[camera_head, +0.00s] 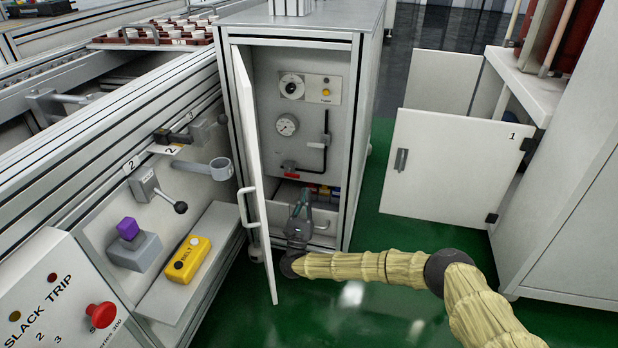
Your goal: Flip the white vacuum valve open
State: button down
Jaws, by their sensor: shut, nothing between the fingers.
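The open cabinet (342,68) stands at the centre, with a grey panel inside. A black pipe (326,128) runs down the panel and bends left. A small white handle (317,148) sits aslant on its upright part and looks like the white vacuum valve. A red valve handle (291,176) is at the pipe's lower left end. My gripper (302,194) points up in the cabinet's lower opening, below the red handle and below left of the white one. It is shut, empty and apparently apart from both.
The cabinet's white door (254,165) stands open just left of my gripper. A round gauge (287,124) and a dial with a yellow button (326,93) are on the panel. A drawer with coloured items (322,190) is behind my gripper.

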jog(key=shift+s+a+r+b+x, duration=0.1)
jog(key=shift+s+r+b+x, duration=0.25)
jog(key=shift+b+x, duration=1.2)
jog(key=shift+s+a+r+b+x, duration=0.1)
jog(key=shift+s+r+b+x, duration=0.35)
jog(key=shift+x, duration=2.05)
jog(key=shift+s+a+r+b+x, duration=0.1)
jog(key=shift+s+r+b+x, duration=0.15)
jog(key=shift+b+x, duration=1.35)
